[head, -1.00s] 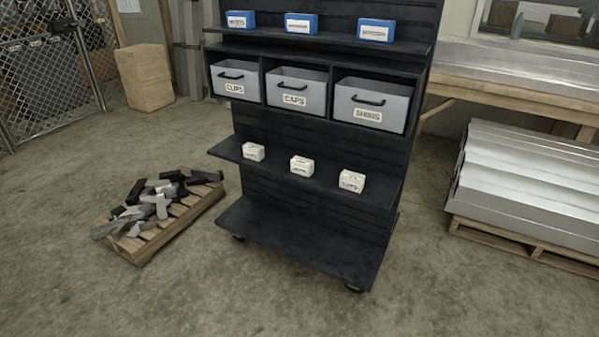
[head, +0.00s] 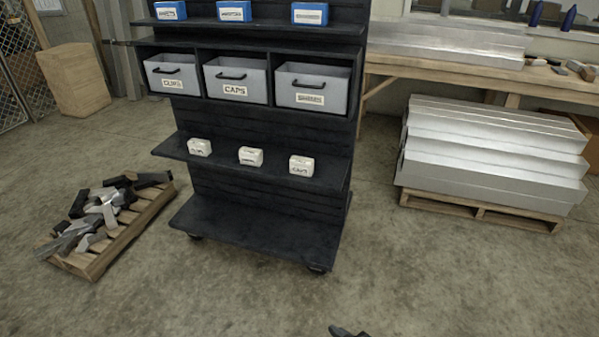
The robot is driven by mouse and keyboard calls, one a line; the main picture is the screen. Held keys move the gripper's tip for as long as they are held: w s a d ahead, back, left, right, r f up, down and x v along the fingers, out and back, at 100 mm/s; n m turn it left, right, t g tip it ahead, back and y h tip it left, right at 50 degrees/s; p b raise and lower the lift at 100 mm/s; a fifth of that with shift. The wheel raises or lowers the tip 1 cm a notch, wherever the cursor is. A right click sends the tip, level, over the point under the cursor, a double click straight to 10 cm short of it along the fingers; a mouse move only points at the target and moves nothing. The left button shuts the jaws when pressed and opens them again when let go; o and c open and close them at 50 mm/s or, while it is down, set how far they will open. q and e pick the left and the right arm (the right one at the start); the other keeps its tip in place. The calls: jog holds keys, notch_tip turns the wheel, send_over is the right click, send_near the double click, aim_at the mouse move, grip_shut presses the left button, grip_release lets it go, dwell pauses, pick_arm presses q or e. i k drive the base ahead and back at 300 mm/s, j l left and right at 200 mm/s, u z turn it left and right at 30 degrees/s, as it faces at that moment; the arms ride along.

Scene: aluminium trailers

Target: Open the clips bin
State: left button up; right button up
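The clips bin (head: 190,80) is a light grey box with a dark bar handle and a white label. It sits in the left compartment of the dark rack (head: 262,240), with its front about level with the caps and third bins beside it, so it looks pushed in. A small dark tip at the bottom edge, right of centre, looks like part of my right gripper (head: 345,331). It is far from the bin, low in the picture, and most of it is cut off. My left gripper is not in view.
Beside it are the caps bin (head: 250,77) and a third grey bin (head: 325,84). Small white boxes (head: 250,156) stand on the shelf below, blue boxes (head: 234,11) above. A scrap pallet (head: 115,240) lies left, stacked aluminium (head: 480,150) right. Floor in front is clear.

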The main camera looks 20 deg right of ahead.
aim_at(177, 75)
jog(key=i+u, duration=0.15)
jog(key=i, duration=0.25)
jog(key=i+l+u, duration=0.2)
jog(key=i, duration=0.2)
jog(key=i+l+u, duration=0.15)
jog(key=i, duration=0.3)
jog(key=i+l+u, duration=0.15)
jog(key=i, duration=0.25)
